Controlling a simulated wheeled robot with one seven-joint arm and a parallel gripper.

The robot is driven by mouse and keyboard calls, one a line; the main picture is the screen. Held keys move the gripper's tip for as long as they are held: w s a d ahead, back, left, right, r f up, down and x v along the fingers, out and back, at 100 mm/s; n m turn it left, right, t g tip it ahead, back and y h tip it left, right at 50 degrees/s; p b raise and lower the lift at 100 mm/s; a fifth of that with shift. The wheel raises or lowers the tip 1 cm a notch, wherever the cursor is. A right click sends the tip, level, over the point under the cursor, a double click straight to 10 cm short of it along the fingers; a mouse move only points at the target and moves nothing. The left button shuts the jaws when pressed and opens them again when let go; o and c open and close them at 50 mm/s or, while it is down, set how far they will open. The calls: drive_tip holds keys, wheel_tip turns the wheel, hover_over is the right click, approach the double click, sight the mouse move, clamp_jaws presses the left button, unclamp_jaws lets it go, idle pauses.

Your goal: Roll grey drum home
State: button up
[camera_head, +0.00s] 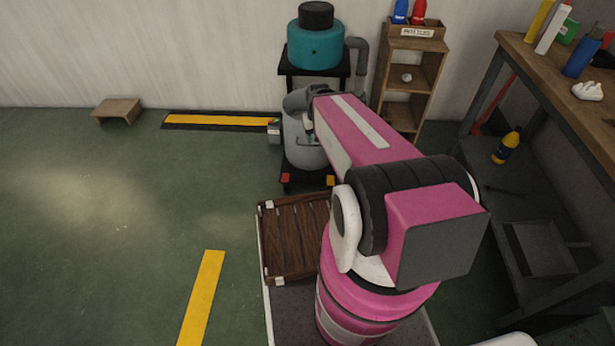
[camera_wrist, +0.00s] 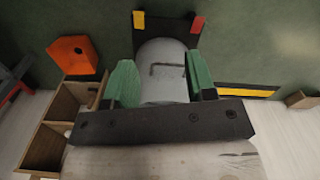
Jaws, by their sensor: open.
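The grey drum (camera_head: 299,150) stands upright on a low dark dolly (camera_head: 307,180) with red and yellow corners, near the back wall. My arm covers its right side in the head view. In the wrist view the grey drum (camera_wrist: 163,62) shows between the two green fingers of my gripper (camera_wrist: 160,72), with a dark bent handle on it. The fingers are apart, one on each side; I cannot tell whether they touch it. The dolly's corners (camera_wrist: 166,27) show beyond the drum. My gripper is mostly hidden in the head view.
A yellow-and-black floor strip (camera_head: 220,121) lies left of the drum. A teal tank (camera_head: 315,45) on a black stand and a wooden shelf (camera_head: 410,80) stand behind. A workbench (camera_head: 555,80) is at right, a small wooden stool (camera_head: 117,108) at left. The left floor is clear.

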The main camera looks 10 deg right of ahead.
drive_tip(key=shift+w+f+n, duration=0.3)
drive_tip(key=shift+w+f, duration=0.05)
drive_tip(key=shift+f, duration=0.2)
drive_tip(key=c, duration=0.5)
drive_tip(key=f+n+h, duration=0.1)
drive_tip(key=w+d+f+n+h, duration=0.1)
drive_tip(key=f+n+h, duration=0.1)
drive_tip(key=w+f+n+h, duration=0.1)
drive_tip(key=n+h, duration=0.1)
drive_tip(key=shift+w+d+f, duration=0.15)
drive_tip(key=shift+w+f, duration=0.05)
drive_tip(key=shift+f, duration=0.15)
clamp_jaws()
drive_tip(key=n+t+h, duration=0.6)
drive_tip(key=n+t, duration=0.8)
drive_tip(key=n, duration=0.9)
approach(298, 120)
drive_tip(key=x, duration=0.7)
drive_tip(key=shift+w+d, duration=0.15)
drive_tip(key=shift+d, duration=0.1)
